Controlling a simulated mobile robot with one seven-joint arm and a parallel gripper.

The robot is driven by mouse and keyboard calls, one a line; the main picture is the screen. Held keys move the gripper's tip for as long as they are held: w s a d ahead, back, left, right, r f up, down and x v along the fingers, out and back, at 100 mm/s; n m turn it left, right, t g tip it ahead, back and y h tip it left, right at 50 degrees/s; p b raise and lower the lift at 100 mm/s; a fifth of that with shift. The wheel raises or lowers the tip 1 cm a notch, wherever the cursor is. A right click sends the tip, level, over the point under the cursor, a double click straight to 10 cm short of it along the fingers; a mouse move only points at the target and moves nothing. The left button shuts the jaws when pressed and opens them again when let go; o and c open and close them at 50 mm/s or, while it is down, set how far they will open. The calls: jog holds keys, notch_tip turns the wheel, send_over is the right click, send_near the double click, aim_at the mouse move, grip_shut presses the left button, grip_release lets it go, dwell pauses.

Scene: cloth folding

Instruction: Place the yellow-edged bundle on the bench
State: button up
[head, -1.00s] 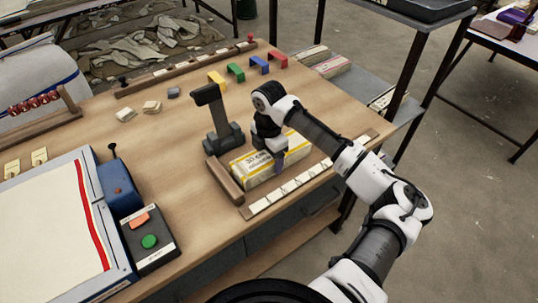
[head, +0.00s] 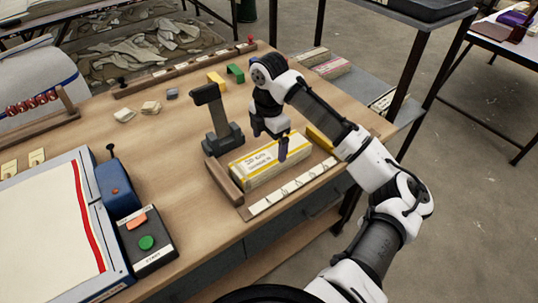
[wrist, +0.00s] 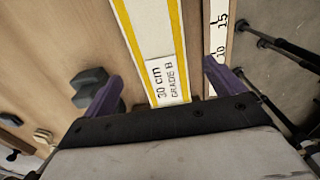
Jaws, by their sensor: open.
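The yellow-edged bundle (head: 262,168) is a long cream block with yellow edge stripes and a printed label. It lies flat on the wooden bench (head: 185,165), beside a wooden stop at its left end and behind a marked ruler strip. My gripper (head: 270,140) is just above the bundle, open and empty. In the wrist view the bundle (wrist: 150,30) runs between the spread purple fingers of my gripper (wrist: 160,85), and its label reads "30 cm GRADE B". My arm hides part of the bench behind.
A dark post-like tool (head: 215,125) stands close behind the bundle. The ruler strip (head: 290,190) runs along the front edge. A yellow piece (head: 320,138) lies past the bundle's right end. A button box (head: 145,240) and a white-topped board (head: 50,230) are at left.

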aim_at(269, 155)
notch_tip(269, 155, up, 6)
jog(key=shift+f+b, duration=0.15)
jog(key=shift+b, duration=0.2)
